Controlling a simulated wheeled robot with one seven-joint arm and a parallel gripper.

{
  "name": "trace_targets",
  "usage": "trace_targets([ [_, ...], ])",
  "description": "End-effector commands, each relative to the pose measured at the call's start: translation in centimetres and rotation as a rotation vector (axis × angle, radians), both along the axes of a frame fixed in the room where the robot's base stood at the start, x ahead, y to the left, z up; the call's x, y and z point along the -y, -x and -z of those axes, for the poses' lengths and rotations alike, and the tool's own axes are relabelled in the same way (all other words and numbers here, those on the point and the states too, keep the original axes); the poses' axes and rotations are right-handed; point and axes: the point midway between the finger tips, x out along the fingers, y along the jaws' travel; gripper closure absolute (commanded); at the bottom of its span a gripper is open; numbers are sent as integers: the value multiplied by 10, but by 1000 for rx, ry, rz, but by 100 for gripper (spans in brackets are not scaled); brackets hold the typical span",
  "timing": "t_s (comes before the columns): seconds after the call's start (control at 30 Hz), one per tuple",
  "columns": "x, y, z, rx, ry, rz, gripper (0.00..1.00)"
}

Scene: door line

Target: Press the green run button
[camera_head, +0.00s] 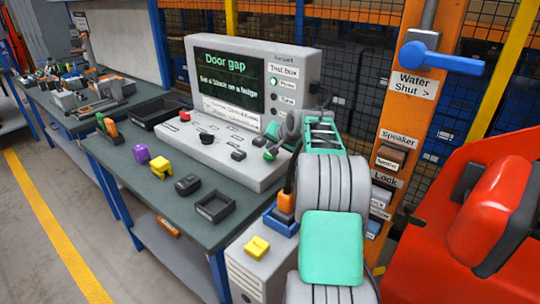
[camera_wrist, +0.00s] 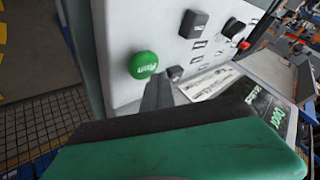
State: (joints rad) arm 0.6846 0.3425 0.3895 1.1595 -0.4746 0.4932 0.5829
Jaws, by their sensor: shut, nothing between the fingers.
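The green run button (camera_wrist: 143,65) is a round mushroom cap with white lettering on the sloping light-grey panel of the test box (camera_head: 222,160). In the head view the button (camera_head: 271,155) is a small green spot at the panel's right front, partly hidden by my gripper. My gripper (camera_head: 279,147) is shut and empty, pointing down at the panel. In the wrist view its dark fingertips (camera_wrist: 157,92) appear close beside the button, on its lower right. I cannot tell whether they touch it.
The panel also carries a red button (camera_wrist: 243,45), a black knob (camera_wrist: 231,26) and other dark switches. An orange post with a blue lever (camera_head: 440,58) stands right.

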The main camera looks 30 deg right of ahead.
Motion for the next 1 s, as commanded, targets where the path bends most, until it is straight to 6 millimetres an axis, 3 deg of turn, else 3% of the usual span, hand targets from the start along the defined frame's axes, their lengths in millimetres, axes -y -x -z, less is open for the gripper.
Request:
trace_targets([
  [1.0, 0, 0, 14, -1, -1, 0, 100],
])
